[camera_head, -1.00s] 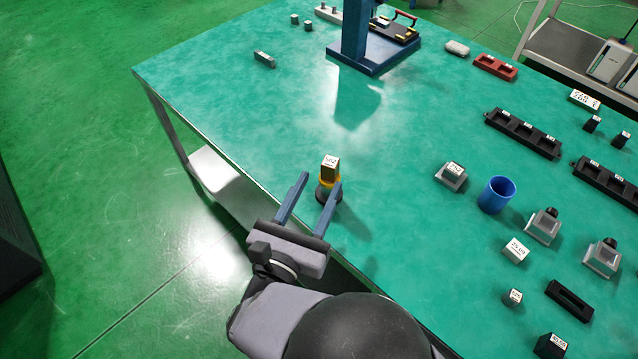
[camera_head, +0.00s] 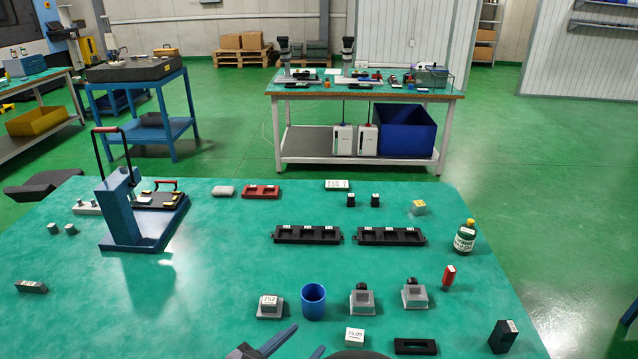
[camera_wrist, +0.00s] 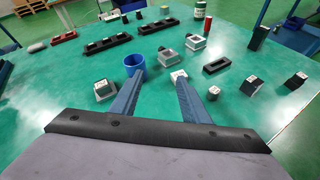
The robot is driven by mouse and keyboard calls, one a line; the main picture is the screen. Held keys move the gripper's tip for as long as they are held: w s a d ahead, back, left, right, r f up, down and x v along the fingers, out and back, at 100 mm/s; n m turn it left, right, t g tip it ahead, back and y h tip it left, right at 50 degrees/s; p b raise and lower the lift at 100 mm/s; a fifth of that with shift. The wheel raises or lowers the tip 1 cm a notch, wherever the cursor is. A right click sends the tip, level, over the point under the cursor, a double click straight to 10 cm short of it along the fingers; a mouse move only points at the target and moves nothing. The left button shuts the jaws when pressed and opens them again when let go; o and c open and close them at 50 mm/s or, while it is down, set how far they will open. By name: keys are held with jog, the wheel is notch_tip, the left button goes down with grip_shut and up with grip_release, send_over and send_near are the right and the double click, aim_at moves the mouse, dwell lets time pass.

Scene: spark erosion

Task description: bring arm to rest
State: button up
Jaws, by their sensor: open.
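My gripper (camera_head: 297,346) shows at the bottom edge of the head view, over the near side of the green table (camera_head: 180,310). In the wrist view my gripper (camera_wrist: 158,82) has its two blue fingers spread apart with nothing held between them. A blue cup (camera_head: 313,301) stands beyond the fingers in the head view; the cup also shows in the wrist view (camera_wrist: 134,64), just past the left fingertip. A small white labelled block (camera_head: 355,337) lies to the right of the fingers. Most of my arm is out of view.
A grey labelled block (camera_head: 269,306), two grey fixtures (camera_head: 362,301) and a black slotted piece (camera_head: 415,346) lie nearby. The table's left-front area is mostly clear.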

jog(key=s+d+m+g+y+p, duration=0.3)
jog(key=d+m+g, duration=0.3)
jog(key=d+m, duration=0.4)
jog(key=s+d+m+g+y+p, duration=0.3)
jog(key=s+d+m+g, duration=0.3)
jog(key=m, duration=1.1)
jog(key=d+p, duration=0.1)
jog(key=d, duration=0.3)
jog(key=shift+r+m+p, duration=0.35)
jog(key=shift+m, duration=0.05)
jog(key=shift+a, duration=0.1)
